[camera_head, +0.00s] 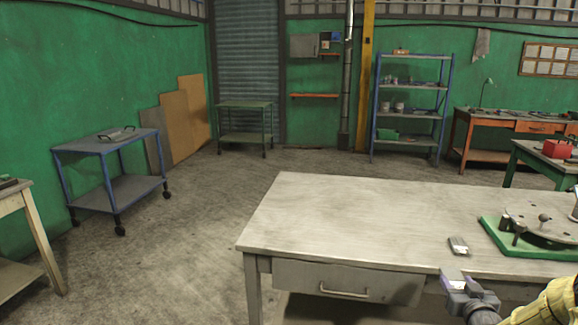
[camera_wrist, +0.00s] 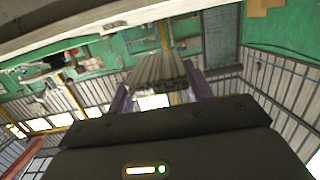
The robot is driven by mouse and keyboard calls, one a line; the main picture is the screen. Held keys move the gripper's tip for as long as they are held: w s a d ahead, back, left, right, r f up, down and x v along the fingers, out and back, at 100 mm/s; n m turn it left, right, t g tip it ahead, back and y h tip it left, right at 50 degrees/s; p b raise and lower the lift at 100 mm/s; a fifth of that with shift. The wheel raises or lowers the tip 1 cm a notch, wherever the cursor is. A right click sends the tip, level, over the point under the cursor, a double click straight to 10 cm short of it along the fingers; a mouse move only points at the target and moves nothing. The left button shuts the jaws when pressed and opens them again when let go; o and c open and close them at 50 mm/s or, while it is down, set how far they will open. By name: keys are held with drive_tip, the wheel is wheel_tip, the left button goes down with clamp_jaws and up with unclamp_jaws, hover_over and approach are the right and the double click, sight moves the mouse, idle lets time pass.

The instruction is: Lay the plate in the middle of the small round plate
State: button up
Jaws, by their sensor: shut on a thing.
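My gripper (camera_head: 456,280) is low at the right, by the front edge of the pale table. In the wrist view my gripper (camera_wrist: 160,88) has its two purple fingers shut on a grey ribbed piece (camera_wrist: 158,70). I cannot tell whether this piece is the plate. In the head view the held piece is hard to make out. A small flat grey thing (camera_head: 458,246) lies on the table just beyond my gripper. A grey round-edged plate (camera_head: 532,217) with knobs sits on a green base (camera_head: 500,240) at the right; its right part is cut off.
The pale table (camera_head: 340,215) has a front drawer (camera_head: 345,283) and a clear left and middle top. A blue cart (camera_head: 105,147) stands at the left, with free floor between. A shelf (camera_head: 410,88) and an orange-framed bench (camera_head: 487,117) stand at the back right.

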drive_tip(key=w+a+f+n+y, duration=0.1)
drive_tip(key=w+a+f, duration=0.2)
drive_tip(key=a+f, duration=0.45)
drive_tip(key=w+a+f+n+y, duration=0.1)
drive_tip(key=w+a+f, duration=0.2)
drive_tip(key=a+f, duration=0.4)
drive_tip(key=s+a+f+y, duration=0.1)
drive_tip(key=s+a+f, duration=0.1)
drive_tip(key=a+f, duration=0.5)
drive_tip(key=s+a+f, duration=0.2)
drive_tip(key=a+f, duration=0.3)
drive_tip(key=a, duration=0.4)
drive_tip(key=s+r+p, duration=0.4)
drive_tip(key=r+p, duration=1.1)
drive_tip(key=r, duration=0.3)
drive_tip(key=shift+s, duration=0.1)
drive_tip(key=s+f, duration=0.4)
drive_tip(key=f, duration=0.1)
drive_tip(key=shift+s+f, duration=0.2)
drive_tip(key=shift+s, duration=0.05)
